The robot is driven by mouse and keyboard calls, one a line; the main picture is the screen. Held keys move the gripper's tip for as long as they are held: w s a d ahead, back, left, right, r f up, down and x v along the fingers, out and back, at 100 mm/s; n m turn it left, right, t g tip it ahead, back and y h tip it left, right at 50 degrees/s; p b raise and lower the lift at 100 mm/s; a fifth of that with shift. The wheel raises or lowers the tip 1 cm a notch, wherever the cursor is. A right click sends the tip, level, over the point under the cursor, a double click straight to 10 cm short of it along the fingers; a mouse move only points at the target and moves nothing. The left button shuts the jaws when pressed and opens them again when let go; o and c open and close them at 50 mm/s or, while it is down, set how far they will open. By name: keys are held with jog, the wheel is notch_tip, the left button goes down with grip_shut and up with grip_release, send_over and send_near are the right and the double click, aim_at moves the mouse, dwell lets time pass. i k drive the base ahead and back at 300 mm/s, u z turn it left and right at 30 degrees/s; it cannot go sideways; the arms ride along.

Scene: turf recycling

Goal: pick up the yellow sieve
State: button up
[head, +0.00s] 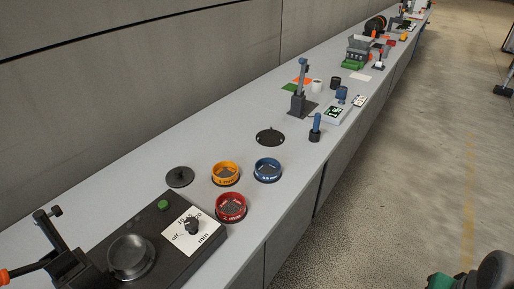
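The yellow sieve (226,181) is a short, round, orange-yellow ring with markings on its side. It sits upright on the grey counter (150,211), between a dark round lid and the blue sieve (267,177). The red sieve (231,214) stands just in front of it, close by. Nothing hides the yellow sieve and nothing is holding it. My gripper does not show in the head view. Only a dark and green rounded part shows at the bottom right corner, far from the sieves, and I cannot tell its state from it.
A dark machine base (165,241) with a dial panel (193,231) fills the near left. A dark lid (179,177) and a dark round plate (270,137) lie by the sieves. A blue-topped stand (302,89) is farther back. A wall runs behind; open floor lies right.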

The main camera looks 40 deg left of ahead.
aim_at(225, 172)
jog(key=i, duration=1.05)
jog(key=u, duration=3.6)
